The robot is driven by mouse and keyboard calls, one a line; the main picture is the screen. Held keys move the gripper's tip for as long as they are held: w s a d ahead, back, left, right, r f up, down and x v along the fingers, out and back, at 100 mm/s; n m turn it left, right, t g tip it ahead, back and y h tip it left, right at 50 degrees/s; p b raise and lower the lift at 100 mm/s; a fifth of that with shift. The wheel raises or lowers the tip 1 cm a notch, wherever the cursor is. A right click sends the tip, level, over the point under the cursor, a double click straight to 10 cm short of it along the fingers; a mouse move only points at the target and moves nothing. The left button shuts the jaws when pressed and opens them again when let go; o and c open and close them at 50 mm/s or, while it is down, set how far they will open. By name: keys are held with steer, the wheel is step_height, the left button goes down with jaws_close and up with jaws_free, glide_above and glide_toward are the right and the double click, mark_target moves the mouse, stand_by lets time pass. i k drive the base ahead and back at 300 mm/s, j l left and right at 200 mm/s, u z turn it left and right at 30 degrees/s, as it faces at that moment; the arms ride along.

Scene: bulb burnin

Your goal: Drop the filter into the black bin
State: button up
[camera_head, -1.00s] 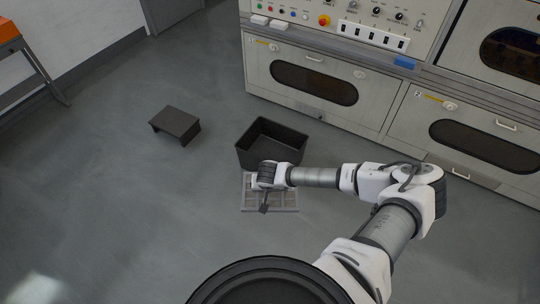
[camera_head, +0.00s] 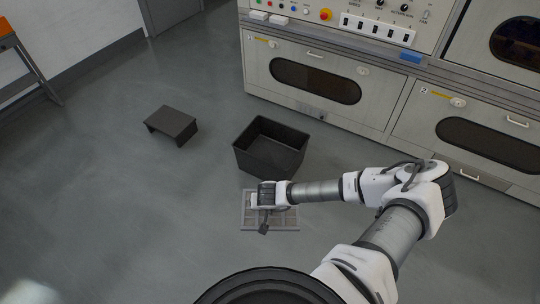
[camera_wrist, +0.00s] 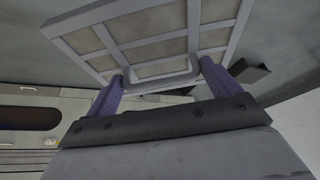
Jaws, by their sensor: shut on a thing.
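The filter (camera_head: 285,219) is a flat grey framed panel with several pale square panes. In the head view it shows below my gripper (camera_head: 264,222), partly hidden by it. The black bin (camera_head: 271,148) stands open on the floor, just beyond the filter and gripper in the head view. The part of its inside that shows looks empty. The filter appears beside the bin, not over it; its height above the floor is hard to tell.
A small black step stool (camera_head: 172,124) stands left of the bin. A grey cabinet bench (camera_head: 330,85) with oven-like doors and a control panel runs along the back. An orange-topped table (camera_head: 25,70) is at far left. Open floor lies left.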

mark_target(274, 158)
steer(key=i+l, duration=0.25)
steer(key=i, duration=0.15)
steer(key=i+l, duration=0.2)
steer(key=i, duration=0.25)
steer(key=i+l, duration=0.25)
steer(key=i, duration=0.15)
steer(key=i+l, duration=0.2)
steer(key=i, duration=0.2)
